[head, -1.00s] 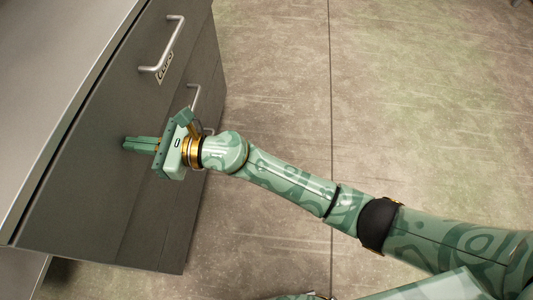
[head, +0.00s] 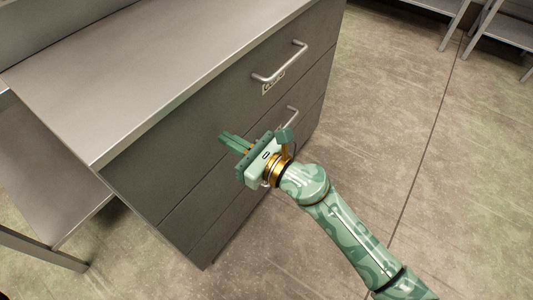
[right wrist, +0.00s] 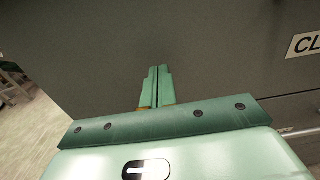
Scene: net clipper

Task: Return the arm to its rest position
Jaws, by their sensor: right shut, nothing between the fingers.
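My right gripper (head: 236,143) is green and comes in from the lower right in the head view. Its two fingers are together with nothing between them, and they point at the front of the grey drawer cabinet (head: 190,170). In the right wrist view the shut fingers (right wrist: 156,88) show against the dark drawer front (right wrist: 210,50). I cannot tell whether the fingertips touch it. My right arm (head: 345,235) is stretched out toward the cabinet. My left gripper is not in view.
The cabinet's top drawer has a metal handle (head: 280,64) with a label (head: 273,83) under it. A lower handle (head: 288,118) is partly behind my gripper. The cabinet top (head: 150,70) is bare. Open floor (head: 390,110) lies to the right, with metal shelving (head: 500,30) beyond.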

